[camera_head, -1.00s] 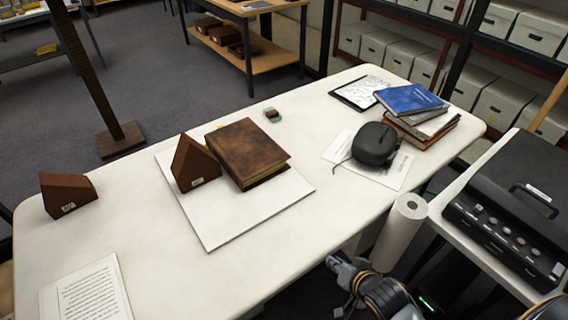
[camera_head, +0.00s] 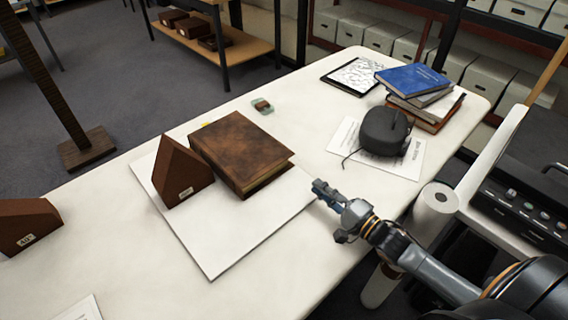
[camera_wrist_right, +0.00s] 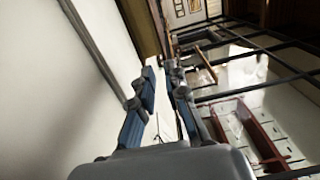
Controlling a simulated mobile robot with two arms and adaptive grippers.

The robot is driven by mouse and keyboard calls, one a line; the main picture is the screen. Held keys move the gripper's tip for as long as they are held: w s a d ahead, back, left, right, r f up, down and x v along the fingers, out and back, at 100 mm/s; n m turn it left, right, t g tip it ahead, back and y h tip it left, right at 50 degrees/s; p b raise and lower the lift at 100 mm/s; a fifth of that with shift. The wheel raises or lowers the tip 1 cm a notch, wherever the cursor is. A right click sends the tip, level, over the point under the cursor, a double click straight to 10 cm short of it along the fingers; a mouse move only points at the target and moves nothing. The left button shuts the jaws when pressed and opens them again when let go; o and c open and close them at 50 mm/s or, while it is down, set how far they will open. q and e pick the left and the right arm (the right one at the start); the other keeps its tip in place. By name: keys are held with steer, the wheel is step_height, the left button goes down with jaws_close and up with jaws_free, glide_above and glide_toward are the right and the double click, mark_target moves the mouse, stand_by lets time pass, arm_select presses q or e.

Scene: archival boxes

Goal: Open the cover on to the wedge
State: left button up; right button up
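A closed brown leather book (camera_head: 238,148) lies on a white board (camera_head: 225,242) on the table. A dark brown wedge (camera_head: 178,165) with a small white label stands just left of the book on the same board. A second brown wedge (camera_head: 25,224) stands on the table at the far left. My right gripper (camera_head: 319,190) is over the table just right of the book's lower right corner, apart from it. In the right wrist view its fingers (camera_wrist_right: 160,78) have a narrow, empty gap between them. My left gripper is not in view.
A black mouse-shaped object (camera_head: 385,131) with a cord lies on a printed sheet (camera_head: 402,165). Stacked books (camera_head: 412,82), a tablet (camera_head: 354,75) and a small green item (camera_head: 262,106) lie farther back. A white paper roll (camera_head: 434,208) stands at right.

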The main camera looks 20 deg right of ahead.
steer(key=x, duration=0.5)
steer(key=shift+r, duration=0.15)
steer(key=x, duration=0.6)
steer(key=shift+w+a, duration=0.2)
steer(key=shift+w, duration=0.45)
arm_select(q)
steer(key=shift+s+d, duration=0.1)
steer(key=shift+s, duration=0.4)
arm_select(e)
steer(key=shift+w+a, duration=0.1)
steer(key=shift+c, duration=0.2)
jaws_close()
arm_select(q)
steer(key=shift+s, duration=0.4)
